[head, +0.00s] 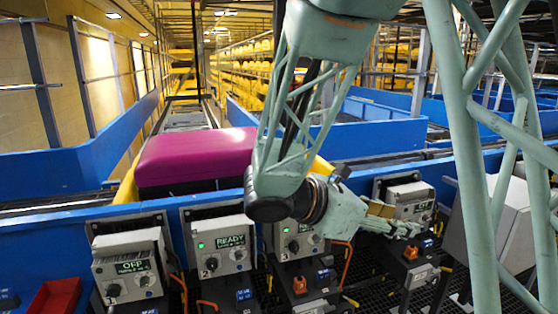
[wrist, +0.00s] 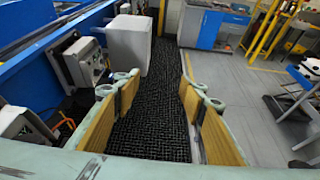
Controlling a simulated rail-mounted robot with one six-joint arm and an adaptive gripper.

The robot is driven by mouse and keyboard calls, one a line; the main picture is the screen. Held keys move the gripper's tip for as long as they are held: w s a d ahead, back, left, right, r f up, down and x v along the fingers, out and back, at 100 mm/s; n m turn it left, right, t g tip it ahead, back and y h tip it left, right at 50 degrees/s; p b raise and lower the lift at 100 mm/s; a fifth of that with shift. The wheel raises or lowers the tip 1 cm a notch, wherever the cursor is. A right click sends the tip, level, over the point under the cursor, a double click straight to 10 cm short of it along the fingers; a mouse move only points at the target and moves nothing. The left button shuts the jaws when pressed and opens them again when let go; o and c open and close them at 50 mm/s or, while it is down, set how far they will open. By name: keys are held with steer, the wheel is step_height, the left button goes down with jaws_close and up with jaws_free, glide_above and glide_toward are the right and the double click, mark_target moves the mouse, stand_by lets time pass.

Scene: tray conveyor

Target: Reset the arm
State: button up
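My gripper (head: 398,219) is at the right of the head view, in front of the row of grey control boxes. In the wrist view my gripper (wrist: 156,100) shows two yellow-padded fingers spread wide apart, with only dark floor grating between them. It is open and empty. My pale green arm comes down from the top of the head view and bends to the right at the wrist.
Control boxes reading OFF (head: 130,266) and READY (head: 222,243) line the blue conveyor wall (head: 60,240). A magenta tray (head: 195,157) sits on the conveyor behind. A red bin (head: 54,298) is at lower left.

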steer(key=s+d+r+m+g+y, duration=0.15)
steer(key=s+d+m, duration=0.3)
steer(key=s, duration=0.55)
steer(key=s+d+m+g+y, duration=0.3)
steer(key=s+m, duration=0.3)
steer(key=s, duration=0.4)
steer(key=s+a+r+m+t+y+p, duration=0.2)
steer(key=s+a+r+m+y, duration=0.1)
steer(key=s+a+m+y, duration=0.1)
steer(key=s+a+r+m+t+y+p, duration=0.2)
steer(key=s+a+r+m+y, duration=0.1)
steer(key=s+a+m, duration=0.4)
steer(key=shift+s+a+r+y, duration=0.35)
steer(key=shift+a+y, duration=0.3)
steer(key=shift+a, duration=0.6)
steer(key=shift+o, duration=0.2)
steer(key=shift+w, duration=0.1)
stand_by(0.4)
